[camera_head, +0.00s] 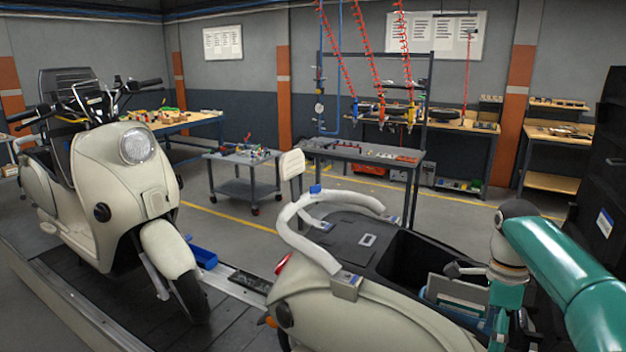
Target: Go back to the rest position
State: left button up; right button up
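My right arm (565,265), teal with a grey and white wrist joint, comes in from the lower right. It bends down beside the near cream scooter (375,318). Its lower end is at the bottom right, by the scooter's open black compartment (418,258). Dark parts there are partly cut off, and the fingers cannot be made out. My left arm and gripper are not in view.
A second cream scooter (118,195) stands at the left on the dark slat conveyor (130,310). A blue bin (203,257) is near its front wheel. A grey cart (243,187) and workbenches stand behind. A dark cabinet (603,170) is at the right.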

jog(key=s+a+f+n+g+y, duration=0.1)
jog(key=s+a+f+n, duration=0.2)
jog(key=f, duration=0.6)
jog(key=s+a+f+n+g, duration=0.1)
jog(key=s+a+f, duration=0.2)
jog(key=a+f, duration=0.35)
jog(key=s+a+f+n+g+y, duration=0.1)
jog(key=s+a+f+n+g, duration=0.15)
jog(key=f, duration=0.75)
jog(key=s+a+f+n+t+y+b, duration=0.1)
jog(key=s+a+f+n+t, duration=0.1)
jog(key=s+a+f+n, duration=0.6)
jog(key=s+a+f+n+t+y, duration=0.1)
jog(key=s+a+f+n+t, duration=0.25)
jog(key=s, duration=0.75)
jog(key=w+n, duration=0.1)
jog(key=w+f+n, duration=0.1)
jog(key=w, duration=0.1)
jog(key=w+n+t, duration=0.1)
jog(key=shift+w+d+f, duration=0.1)
jog(key=shift+w+f, duration=0.05)
jog(key=shift+f, duration=0.15)
jog(key=shift+n, duration=0.3)
